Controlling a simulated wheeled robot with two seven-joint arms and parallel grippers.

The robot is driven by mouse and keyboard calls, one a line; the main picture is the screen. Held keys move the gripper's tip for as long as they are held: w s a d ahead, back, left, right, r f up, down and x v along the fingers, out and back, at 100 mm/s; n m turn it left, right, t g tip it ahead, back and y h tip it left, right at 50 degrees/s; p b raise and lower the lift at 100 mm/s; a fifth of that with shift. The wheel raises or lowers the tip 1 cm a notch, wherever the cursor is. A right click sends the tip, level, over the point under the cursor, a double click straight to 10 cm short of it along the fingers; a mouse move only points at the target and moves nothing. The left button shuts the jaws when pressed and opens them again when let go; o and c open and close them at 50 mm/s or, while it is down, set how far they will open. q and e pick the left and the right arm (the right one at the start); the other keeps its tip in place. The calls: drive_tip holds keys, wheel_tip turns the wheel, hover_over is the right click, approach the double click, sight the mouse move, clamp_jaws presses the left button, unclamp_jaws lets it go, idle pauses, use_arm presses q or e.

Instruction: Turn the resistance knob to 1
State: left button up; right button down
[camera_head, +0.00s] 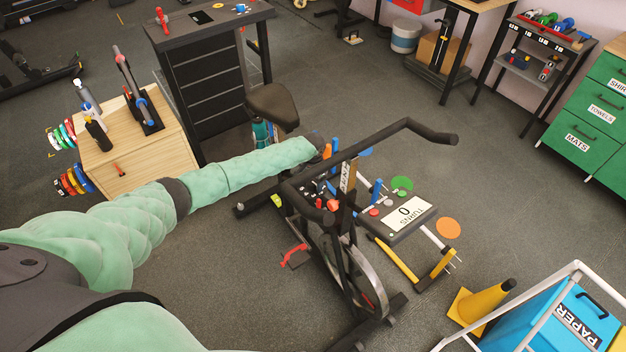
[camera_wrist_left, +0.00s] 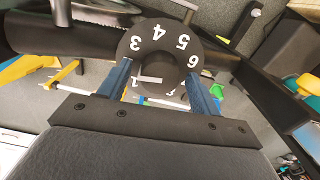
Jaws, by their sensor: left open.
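The resistance knob's black numbered dial (camera_wrist_left: 157,52) shows in the left wrist view, with white figures 3, 4, 5 and 6 around its upper side. A round dark knob (camera_wrist_left: 156,69) sits in its middle with a short white mark on its lower left part. The figures on the lower side are partly hidden. My left gripper (camera_wrist_left: 157,77) is open, its two blue fingers on either side of the knob; I cannot tell whether they touch it. In the head view my left arm reaches to the exercise bike (camera_head: 341,240), and the knob cannot be made out there. My right gripper is not in view.
The bike's black handlebar (camera_head: 400,135) rises close by my left wrist. A wooden cabinet (camera_head: 140,155) stands left, a yellow cone (camera_head: 482,302) at lower right.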

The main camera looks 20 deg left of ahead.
use_arm(q)
drive_tip(key=shift+f, duration=0.15)
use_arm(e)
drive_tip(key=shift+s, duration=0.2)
use_arm(q)
drive_tip(key=shift+c, duration=0.2)
drive_tip(key=c, duration=0.9)
drive_tip(key=shift+c, duration=0.2)
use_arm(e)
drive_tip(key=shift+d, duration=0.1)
use_arm(q)
drive_tip(key=shift+n+p, duration=0.45)
drive_tip(key=shift+n, duration=0.15)
drive_tip(key=n+p, duration=0.3)
drive_tip(key=n, duration=0.2)
drive_tip(key=shift+n, duration=0.3)
drive_tip(key=shift+n+p, duration=0.4)
drive_tip(key=shift+n, duration=0.3)
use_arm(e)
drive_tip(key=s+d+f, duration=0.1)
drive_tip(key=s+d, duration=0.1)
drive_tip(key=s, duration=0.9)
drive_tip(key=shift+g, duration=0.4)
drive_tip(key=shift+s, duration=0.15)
